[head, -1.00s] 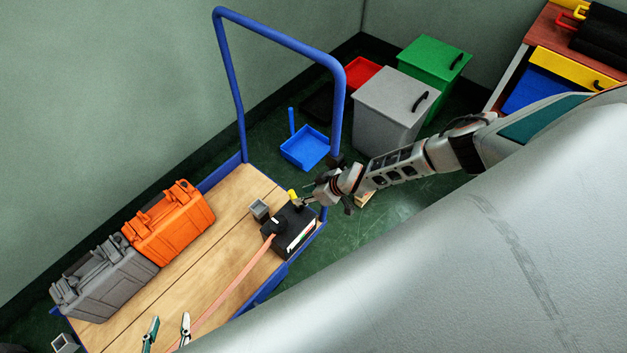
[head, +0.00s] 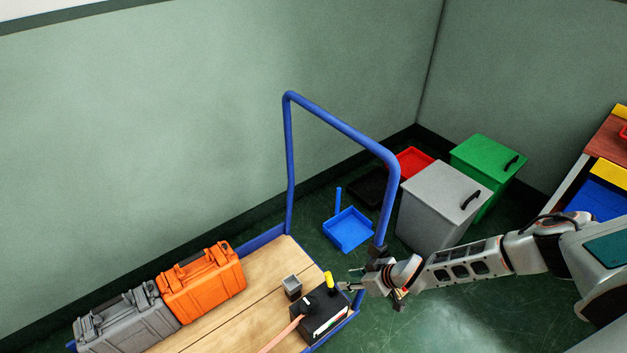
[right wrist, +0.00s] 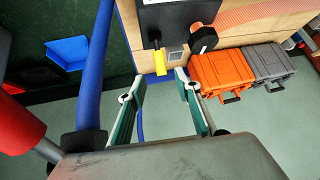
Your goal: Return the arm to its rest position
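My right gripper (head: 352,289) is at the right end of the wooden cart (head: 236,303), beside a black box (head: 322,312). In the right wrist view its two fingers (right wrist: 158,100) are spread apart with nothing between them. A yellow-handled item (head: 328,279) stands at the black box, just left of the fingertips, and it also shows in the right wrist view (right wrist: 159,62). My left gripper is out of view.
An orange case (head: 202,283) and a grey case (head: 128,322) sit on the cart. The cart's blue handle (head: 340,125) rises close to my right wrist. A blue dustpan (head: 347,230), a grey bin (head: 440,212) and a green bin (head: 485,165) stand behind.

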